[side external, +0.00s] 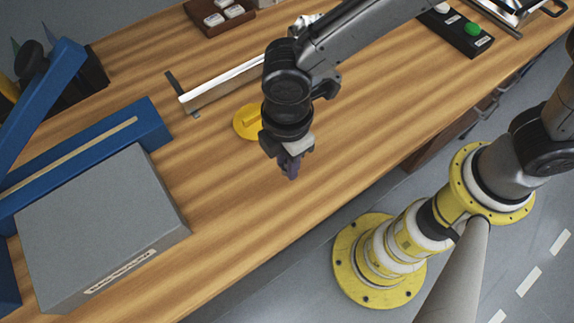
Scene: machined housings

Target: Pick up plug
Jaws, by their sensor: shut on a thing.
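My gripper (291,168) points down over the wooden bench, near its front edge. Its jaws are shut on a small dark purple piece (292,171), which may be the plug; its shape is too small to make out. I cannot tell how high it is above the bench top. A round yellow piece (245,122) with a raised bar lies on the bench behind and left of my gripper, partly hidden by my wrist.
A grey box (95,225) and blue frame (150,125) stand at left. A metal bar fixture (222,85) lies behind. A brown tray (205,27) and a dark button box (470,42) are at the back.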

